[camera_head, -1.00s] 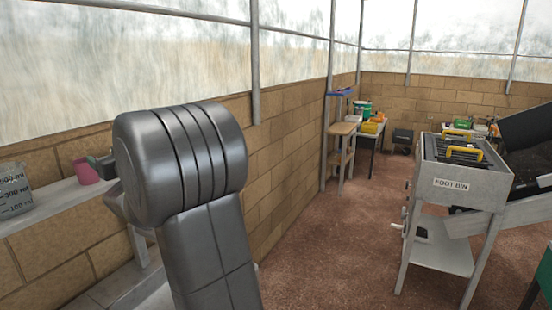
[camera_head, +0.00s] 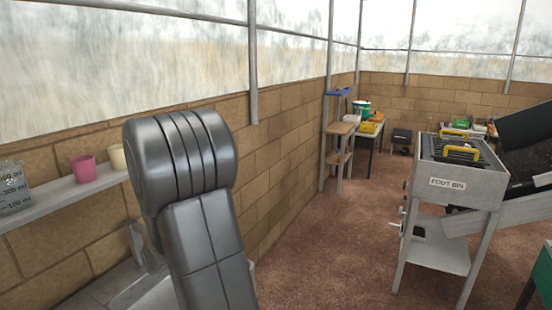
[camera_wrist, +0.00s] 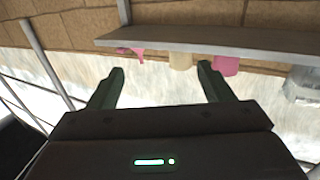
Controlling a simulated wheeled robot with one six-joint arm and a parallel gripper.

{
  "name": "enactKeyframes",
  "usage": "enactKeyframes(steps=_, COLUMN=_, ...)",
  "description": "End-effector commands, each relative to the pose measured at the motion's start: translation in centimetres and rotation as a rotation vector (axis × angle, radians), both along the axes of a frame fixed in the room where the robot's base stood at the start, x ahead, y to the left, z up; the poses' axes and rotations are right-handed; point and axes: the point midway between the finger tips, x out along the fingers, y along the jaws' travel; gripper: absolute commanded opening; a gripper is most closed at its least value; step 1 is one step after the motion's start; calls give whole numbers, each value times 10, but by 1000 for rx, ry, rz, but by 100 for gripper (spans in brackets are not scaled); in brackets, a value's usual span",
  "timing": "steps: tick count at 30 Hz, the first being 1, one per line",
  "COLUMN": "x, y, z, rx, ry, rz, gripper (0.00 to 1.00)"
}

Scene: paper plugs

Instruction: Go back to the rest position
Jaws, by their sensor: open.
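My gripper (camera_wrist: 161,78) shows in the wrist view with its two green fingers apart and nothing between them. The wrist view is upside down, with the shelf (camera_wrist: 220,42) in front of and above the fingers in the picture. In the head view my arm stands up in the left middle, and my gripper is hidden behind it. The shelf (camera_head: 62,203) runs along the brick wall at the left.
A pink cup (camera_head: 84,169), a cream cup (camera_head: 118,157) and a clear measuring jug (camera_head: 14,188) stand on the shelf. A grey stand marked FOOT BIN (camera_head: 455,195) is at the right. A wooden shelf unit (camera_head: 340,128) stands farther back. The reddish floor between is clear.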

Motion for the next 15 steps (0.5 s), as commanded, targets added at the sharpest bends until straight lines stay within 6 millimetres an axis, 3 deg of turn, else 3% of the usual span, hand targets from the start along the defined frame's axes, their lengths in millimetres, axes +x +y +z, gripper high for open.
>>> enactKeyframes(steps=15, x=1, y=-72, z=-77, rx=-2, ry=4, rz=-167, gripper=74)
